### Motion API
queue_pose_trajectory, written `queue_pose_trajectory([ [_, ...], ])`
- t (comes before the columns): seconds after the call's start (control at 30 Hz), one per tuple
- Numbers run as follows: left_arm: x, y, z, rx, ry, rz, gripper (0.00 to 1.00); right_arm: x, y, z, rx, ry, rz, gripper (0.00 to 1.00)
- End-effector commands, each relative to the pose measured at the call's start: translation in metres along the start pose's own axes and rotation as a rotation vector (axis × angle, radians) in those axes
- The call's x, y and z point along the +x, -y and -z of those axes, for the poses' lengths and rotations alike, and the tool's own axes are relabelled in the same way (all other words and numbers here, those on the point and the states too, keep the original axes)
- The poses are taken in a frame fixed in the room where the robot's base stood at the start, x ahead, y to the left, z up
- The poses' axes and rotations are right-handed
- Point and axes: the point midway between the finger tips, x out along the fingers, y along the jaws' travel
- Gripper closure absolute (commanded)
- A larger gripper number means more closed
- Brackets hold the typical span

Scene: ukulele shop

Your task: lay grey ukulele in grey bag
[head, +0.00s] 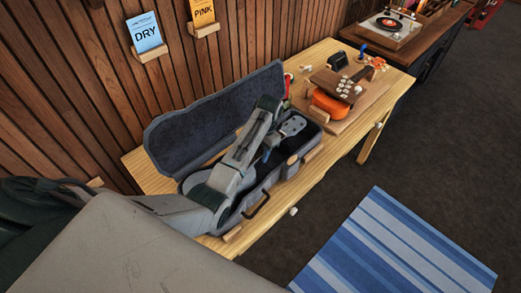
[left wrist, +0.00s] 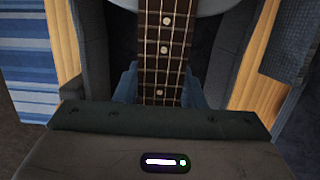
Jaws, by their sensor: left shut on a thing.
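The grey bag (head: 200,128) is an open hard-looking case on the wooden table, its lid raised against the wall side. The grey ukulele (head: 293,125) lies along the case, within or just above its lower half; its headstock shows toward the right end. My left gripper (head: 268,153) is shut on the ukulele's neck. In the left wrist view, the blue fingers (left wrist: 160,88) sit either side of the fretboard (left wrist: 162,45), with part of the grey body at the top. My arm hides much of the ukulele, and I cannot tell whether it touches the case floor.
An orange ukulele (head: 328,104) lies on a wooden board farther along the table (head: 393,82), with small parts around it. Cards reading DRY (head: 146,36) and PINK (head: 202,12) stand on wall ledges. A blue striped rug (head: 395,250) lies on the floor.

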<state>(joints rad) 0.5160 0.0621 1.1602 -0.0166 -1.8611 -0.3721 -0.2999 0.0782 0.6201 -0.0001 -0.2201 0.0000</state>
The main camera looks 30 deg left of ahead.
Motion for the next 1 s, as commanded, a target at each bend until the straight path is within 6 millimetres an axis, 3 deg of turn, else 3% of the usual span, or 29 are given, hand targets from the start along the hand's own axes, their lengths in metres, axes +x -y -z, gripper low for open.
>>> queue_pose_trajectory([
  [0.5, 0.025, 0.0, 0.005, 0.0, 0.0, 0.0, 1.0, 0.009, -0.002, -0.001, -0.001, 0.0, -0.003, 0.64],
  [0.9, 0.027, 0.0, 0.006, 0.0, 0.0, 0.0, 1.0, 0.009, -0.002, -0.001, -0.001, 0.0, -0.003, 0.64],
  [0.93, 0.027, 0.0, 0.006, 0.0, 0.0, 0.0, 0.58, 0.009, -0.002, -0.001, -0.001, 0.0, -0.003, 0.64],
  [1.0, 0.027, 0.0, 0.006, 0.0, 0.0, 0.0, 0.44, 0.009, -0.002, -0.001, -0.001, 0.0, -0.003, 0.64],
])
